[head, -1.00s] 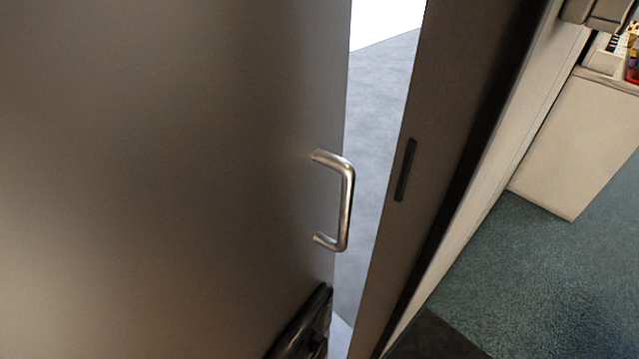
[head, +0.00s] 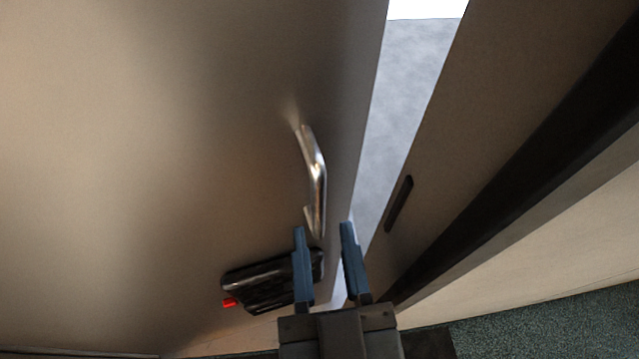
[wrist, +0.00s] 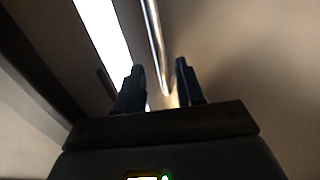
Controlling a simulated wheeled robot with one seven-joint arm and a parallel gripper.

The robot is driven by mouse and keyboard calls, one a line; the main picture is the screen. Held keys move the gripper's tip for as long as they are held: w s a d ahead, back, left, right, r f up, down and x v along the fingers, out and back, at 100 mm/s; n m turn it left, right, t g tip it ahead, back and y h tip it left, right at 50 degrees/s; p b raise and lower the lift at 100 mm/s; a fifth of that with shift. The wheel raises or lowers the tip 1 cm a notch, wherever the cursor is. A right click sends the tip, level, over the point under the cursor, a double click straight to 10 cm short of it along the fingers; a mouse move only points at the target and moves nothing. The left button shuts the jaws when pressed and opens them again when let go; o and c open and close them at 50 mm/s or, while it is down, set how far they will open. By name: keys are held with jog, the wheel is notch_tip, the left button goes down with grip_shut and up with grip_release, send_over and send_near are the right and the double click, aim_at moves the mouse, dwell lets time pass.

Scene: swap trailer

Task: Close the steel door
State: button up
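The steel door (head: 150,150) fills the left of the head view and stands ajar, with a bright gap between its edge and the frame (head: 450,140). Its curved metal handle (head: 316,180) sits near that edge, and the handle also shows in the wrist view (wrist: 155,40). My gripper (head: 322,228) is at the lower end of the handle in the head view, its two blue fingers apart. In the wrist view the handle's end appears between and beyond the fingertips. I cannot tell whether a finger touches the handle or door.
A black box-like fitting with a red part (head: 265,283) is low on the door, partly behind my left finger. A dark slot plate (head: 399,204) is on the frame. Pale floor (head: 405,90) shows through the gap. Dark carpet (head: 560,325) lies at lower right.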

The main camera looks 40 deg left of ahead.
aim_at(318, 209)
jog(key=p+x, duration=0.1)
jog(key=x, duration=0.4)
jog(key=shift+w+a, duration=0.25)
jog(key=shift+a, duration=0.05)
grip_shut()
dwell(0.4)
